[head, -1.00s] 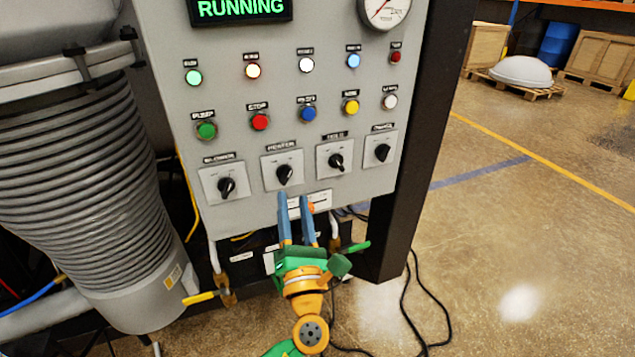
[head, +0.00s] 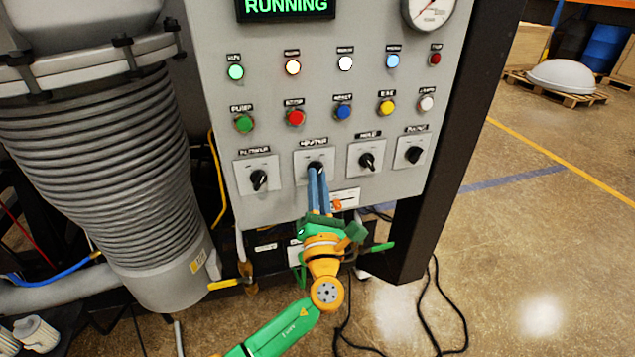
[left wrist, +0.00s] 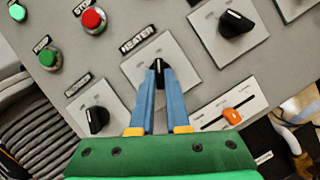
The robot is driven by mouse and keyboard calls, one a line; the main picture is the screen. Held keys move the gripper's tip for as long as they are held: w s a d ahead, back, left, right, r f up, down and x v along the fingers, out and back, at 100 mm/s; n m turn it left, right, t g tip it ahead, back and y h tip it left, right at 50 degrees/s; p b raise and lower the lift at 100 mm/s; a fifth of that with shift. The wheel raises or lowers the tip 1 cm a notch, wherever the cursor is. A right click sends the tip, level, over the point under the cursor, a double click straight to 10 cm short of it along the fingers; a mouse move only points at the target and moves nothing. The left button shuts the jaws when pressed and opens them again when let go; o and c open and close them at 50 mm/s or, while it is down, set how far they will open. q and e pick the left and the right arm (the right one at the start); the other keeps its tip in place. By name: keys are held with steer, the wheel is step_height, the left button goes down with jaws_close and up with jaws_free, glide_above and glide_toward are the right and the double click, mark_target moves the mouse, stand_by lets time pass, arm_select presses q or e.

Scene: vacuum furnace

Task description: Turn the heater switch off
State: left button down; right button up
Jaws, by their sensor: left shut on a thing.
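The heater switch (head: 315,166) is a black rotary knob on a light square plate, second from the left in the lower row, under the label HEATER. It also shows in the left wrist view (left wrist: 159,65), partly hidden by the fingers. My left gripper (head: 316,172) has its blue fingers closed on the knob, one on each side. In the left wrist view the fingertips (left wrist: 159,72) flank the knob. My right gripper is not in view.
Other knobs sit close by: the blower knob (head: 259,180), the hold knob (head: 367,161) and one farther right (head: 413,154). Buttons and lamps are above. The display (head: 286,7) reads RUNNING. An orange slider (left wrist: 232,116) is below right of the heater plate.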

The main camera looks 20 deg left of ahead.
arm_select(q)
steer(key=shift+w+d+n+g+y+b, duration=0.15)
steer(key=shift+n+g+y+b, duration=0.9)
steer(key=shift+n+b, duration=1.6)
steer(key=shift+w+d+n+g+y+b, duration=0.15)
steer(key=shift+n+g+y+b, duration=0.45)
steer(key=shift+n+y+b, duration=1.45)
steer(key=shift+d+n+g+y+b, duration=0.2)
steer(key=shift+n+g+y+b, duration=0.55)
steer(key=shift+n+b, duration=2.5)
steer(key=shift+n+p, duration=0.65)
steer(key=shift+n, duration=0.2)
steer(key=c, duration=0.9)
jaws_free()
